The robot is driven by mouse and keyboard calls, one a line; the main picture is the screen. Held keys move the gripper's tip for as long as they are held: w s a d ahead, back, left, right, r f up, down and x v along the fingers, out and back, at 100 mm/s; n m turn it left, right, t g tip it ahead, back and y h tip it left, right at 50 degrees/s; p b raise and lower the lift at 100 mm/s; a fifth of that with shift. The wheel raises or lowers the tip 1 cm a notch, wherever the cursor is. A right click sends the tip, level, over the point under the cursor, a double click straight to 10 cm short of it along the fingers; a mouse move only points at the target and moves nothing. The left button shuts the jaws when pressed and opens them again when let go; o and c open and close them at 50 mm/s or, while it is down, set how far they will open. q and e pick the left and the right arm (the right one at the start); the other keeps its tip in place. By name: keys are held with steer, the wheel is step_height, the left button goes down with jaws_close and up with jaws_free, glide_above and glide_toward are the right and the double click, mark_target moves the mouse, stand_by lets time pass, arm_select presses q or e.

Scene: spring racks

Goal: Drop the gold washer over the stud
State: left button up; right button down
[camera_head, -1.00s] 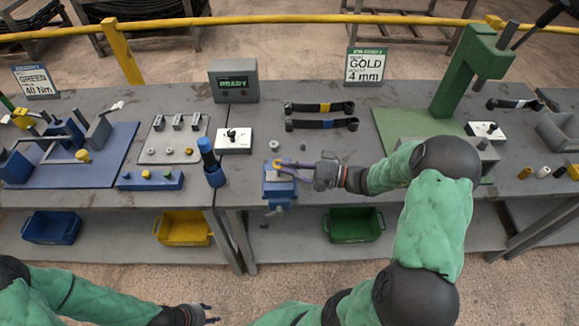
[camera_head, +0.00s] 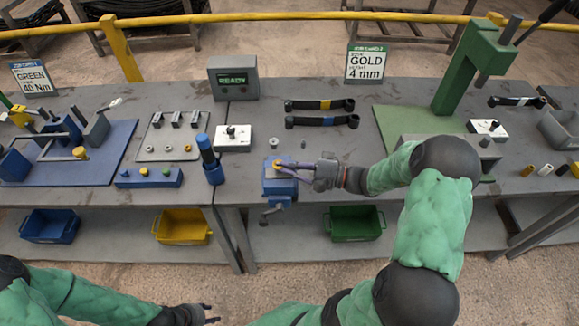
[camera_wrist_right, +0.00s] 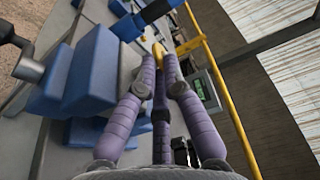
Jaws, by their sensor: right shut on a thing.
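The gold washer (camera_head: 277,162) is at the fingertips of my right gripper (camera_head: 284,167), over the top of the blue vise (camera_head: 279,187). In the right wrist view the gold washer (camera_wrist_right: 158,50) shows between the far ends of the purple fingers (camera_wrist_right: 160,66), which are shut on it. The blue vise body (camera_wrist_right: 90,75) is to the left of the fingers there. I cannot make out the stud; the washer and fingers may hide it. My left gripper (camera_head: 210,313) is low at the front, away from the table, with its fingertips apart and nothing between them.
A blue bottle-like tool (camera_head: 210,160) stands left of the vise. A white switch box (camera_head: 233,138) and small grey parts (camera_head: 274,143) are behind it. Two black straps (camera_head: 320,122) lie farther back. A green press (camera_head: 470,70) stands right. Yellow (camera_head: 183,227) and green (camera_head: 352,224) bins sit below.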

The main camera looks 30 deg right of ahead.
steer(key=shift+f, duration=0.3)
steer(key=c, duration=1.3)
jaws_free()
steer(key=o, duration=0.5)
steer(key=shift+r, duration=0.15)
step_height(320, 180, up, 7)
steer(key=p, duration=0.4)
